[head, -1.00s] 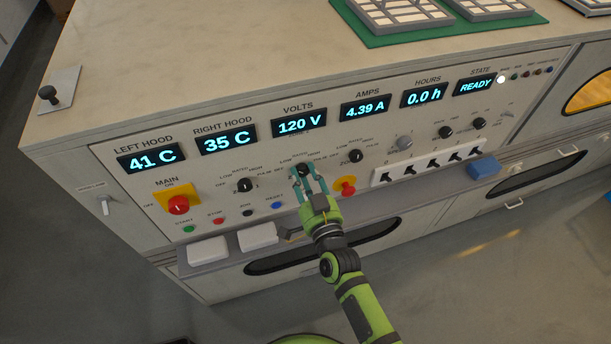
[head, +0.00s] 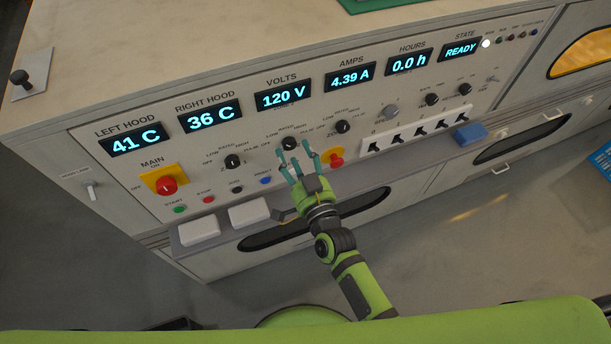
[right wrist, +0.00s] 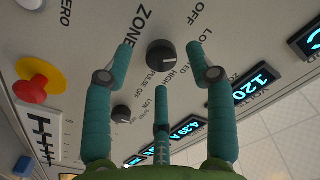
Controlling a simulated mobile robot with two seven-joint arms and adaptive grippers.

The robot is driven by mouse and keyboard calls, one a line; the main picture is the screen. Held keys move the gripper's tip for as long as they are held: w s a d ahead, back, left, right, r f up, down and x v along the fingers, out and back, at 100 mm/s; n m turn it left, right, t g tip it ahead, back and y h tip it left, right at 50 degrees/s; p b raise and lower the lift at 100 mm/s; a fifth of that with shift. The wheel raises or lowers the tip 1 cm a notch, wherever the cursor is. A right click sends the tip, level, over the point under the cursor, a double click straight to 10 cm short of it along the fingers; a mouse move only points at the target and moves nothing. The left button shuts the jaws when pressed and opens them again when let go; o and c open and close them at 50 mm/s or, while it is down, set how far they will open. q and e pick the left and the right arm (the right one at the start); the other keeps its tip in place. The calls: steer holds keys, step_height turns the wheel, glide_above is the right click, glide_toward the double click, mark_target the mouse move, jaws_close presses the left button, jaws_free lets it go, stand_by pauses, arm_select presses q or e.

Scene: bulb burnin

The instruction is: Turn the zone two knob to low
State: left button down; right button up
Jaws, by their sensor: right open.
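The zone two knob (head: 289,144) is a black round knob on the white panel, below the VOLTS display. In the right wrist view the knob (right wrist: 160,54) sits between and beyond my open fingers, with OFF, LOW, HIGH and PULSE printed around it. I cannot clearly tell which mark its pointer faces. My right gripper (head: 294,151) is open and empty just below the knob in the head view. Its teal fingers (right wrist: 163,75) look apart from the knob in the right wrist view. My left gripper is not in view.
Similar knobs stand left (head: 232,161) and right (head: 342,127) of it. A red emergency button (head: 336,162) on yellow is close to the right of my fingers. The blue button (head: 264,180) is at lower left. A red main switch (head: 166,185) is further left.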

steer(key=v, duration=1)
steer(key=s+d+f+n+g+h, duration=0.1)
steer(key=s+d+f+g, duration=0.2)
steer(key=f, duration=0.7)
steer(key=s+d+f+n+g+h, duration=0.1)
steer(key=s+d+f+g, duration=0.2)
steer(key=f, duration=0.7)
steer(key=s+d+f+n+g+h, duration=0.1)
steer(key=s+f+g, duration=0.3)
steer(key=f, duration=0.6)
steer(key=s+d+f+g+h, duration=0.1)
steer(key=s+d+f+g, duration=0.1)
steer(key=s+d+f, duration=0.2)
steer(key=s+d+f+g, duration=0.2)
steer(key=s+d+f, duration=0.1)
steer(key=s, duration=0.7)
steer(key=s+d+f+n+g+h, duration=0.1)
steer(key=s+d+f+g, duration=0.1)
steer(key=s+d+f, duration=0.2)
steer(key=s, duration=0.3)
steer(key=shift+s+d+f+h, duration=0.25)
steer(key=shift+d+f+h, duration=0.05)
steer(key=shift+d+f, duration=0.1)
